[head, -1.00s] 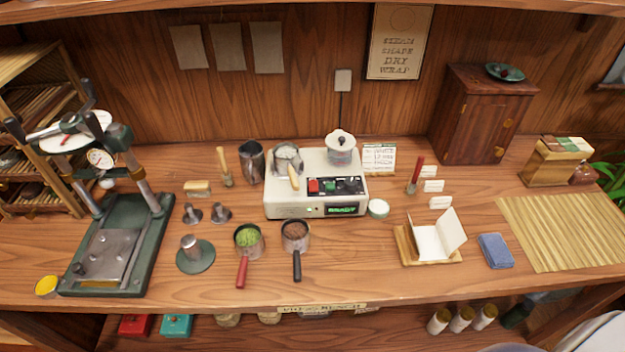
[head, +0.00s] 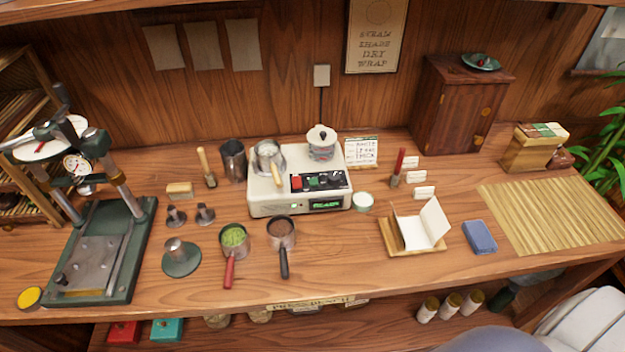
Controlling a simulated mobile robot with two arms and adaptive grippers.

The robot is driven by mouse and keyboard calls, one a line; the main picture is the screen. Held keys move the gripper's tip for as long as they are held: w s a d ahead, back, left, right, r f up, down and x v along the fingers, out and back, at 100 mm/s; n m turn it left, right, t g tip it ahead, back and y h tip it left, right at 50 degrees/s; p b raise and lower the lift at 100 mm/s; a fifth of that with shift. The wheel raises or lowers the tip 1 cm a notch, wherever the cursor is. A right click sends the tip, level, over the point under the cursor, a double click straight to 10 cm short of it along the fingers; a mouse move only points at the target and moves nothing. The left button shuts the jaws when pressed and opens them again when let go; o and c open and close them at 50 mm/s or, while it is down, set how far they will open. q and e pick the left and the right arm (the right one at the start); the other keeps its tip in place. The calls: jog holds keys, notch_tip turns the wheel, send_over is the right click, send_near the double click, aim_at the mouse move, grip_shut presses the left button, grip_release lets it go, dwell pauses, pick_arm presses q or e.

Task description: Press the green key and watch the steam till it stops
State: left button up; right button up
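The white steamer unit (head: 265,204) stands on the middle of the wooden bench. Its dark front panel carries a red key (head: 297,183) and a green key (head: 312,182) beside it, with darker controls to the right. A small display (head: 326,205) below glows green; its word is blurred but looks like READY. A metal pitcher (head: 268,156) sits on the unit's left top and a lidded pot (head: 321,146) on its right top. I see no steam over either. Neither of my grippers is in view.
A press (head: 95,250) stands at the left. Two handled cups, one with green leaf (head: 233,238) and one with brown (head: 281,233), stand before the unit. A card holder (head: 415,232), blue cloth (head: 479,236) and slatted mat (head: 550,215) lie right. The bench's front strip is mostly clear.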

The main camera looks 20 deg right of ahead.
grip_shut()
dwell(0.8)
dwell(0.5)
